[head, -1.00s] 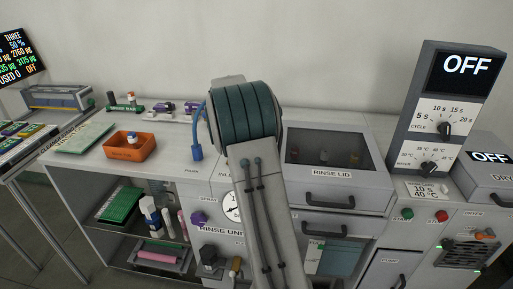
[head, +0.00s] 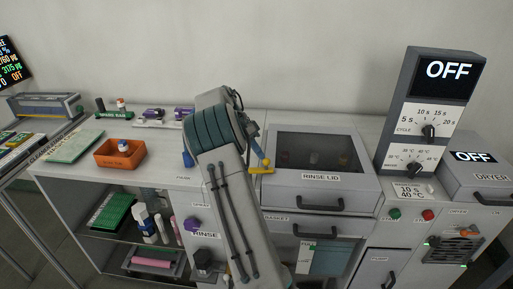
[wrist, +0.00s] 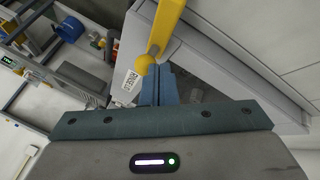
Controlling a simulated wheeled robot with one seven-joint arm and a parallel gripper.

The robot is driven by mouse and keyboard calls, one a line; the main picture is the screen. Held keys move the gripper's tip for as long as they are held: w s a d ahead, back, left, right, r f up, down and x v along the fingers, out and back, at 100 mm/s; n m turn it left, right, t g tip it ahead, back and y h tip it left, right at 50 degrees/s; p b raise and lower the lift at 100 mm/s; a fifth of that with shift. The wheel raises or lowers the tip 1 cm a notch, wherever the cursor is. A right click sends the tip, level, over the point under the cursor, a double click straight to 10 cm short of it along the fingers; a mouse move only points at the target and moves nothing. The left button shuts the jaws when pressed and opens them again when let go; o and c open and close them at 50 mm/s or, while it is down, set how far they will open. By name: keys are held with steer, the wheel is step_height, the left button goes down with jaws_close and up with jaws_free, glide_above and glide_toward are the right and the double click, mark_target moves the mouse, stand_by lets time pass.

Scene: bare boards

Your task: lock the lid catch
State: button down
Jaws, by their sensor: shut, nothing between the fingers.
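The rinse lid (head: 345,177) is down on its unit, with a dark window on top and a "RINSE LID" label on its front. A yellow catch lever (head: 261,170) with a rounded knob shows at the lid's left side. In the wrist view the yellow lever (wrist: 166,28) runs from the top edge down to the fingertips. My gripper (wrist: 158,72) is shut with nothing between its blue fingers. Its tips are right by the lever's knob; I cannot tell whether they touch. In the head view the fingers (head: 256,149) are partly hidden behind my arm.
An orange bin (head: 112,160) and a green rack (head: 116,112) stand on the counter to the left. The control tower (head: 433,105) reads OFF and stands right of the lid, beside the dryer (head: 475,177). A drawer handle (head: 320,205) sticks out below the lid.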

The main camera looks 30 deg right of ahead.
steer(key=shift+s+d+m+g+y, duration=0.1)
steer(key=shift+s+m+g+y, duration=0.2)
steer(key=shift+m, duration=0.3)
steer(key=shift+p, duration=0.3)
steer(key=w+f+p+v, duration=0.1)
steer(key=p+v, duration=0.3)
steer(key=v, duration=0.8)
steer(key=shift+w+d, duration=0.35)
steer(key=shift+w, duration=0.6)
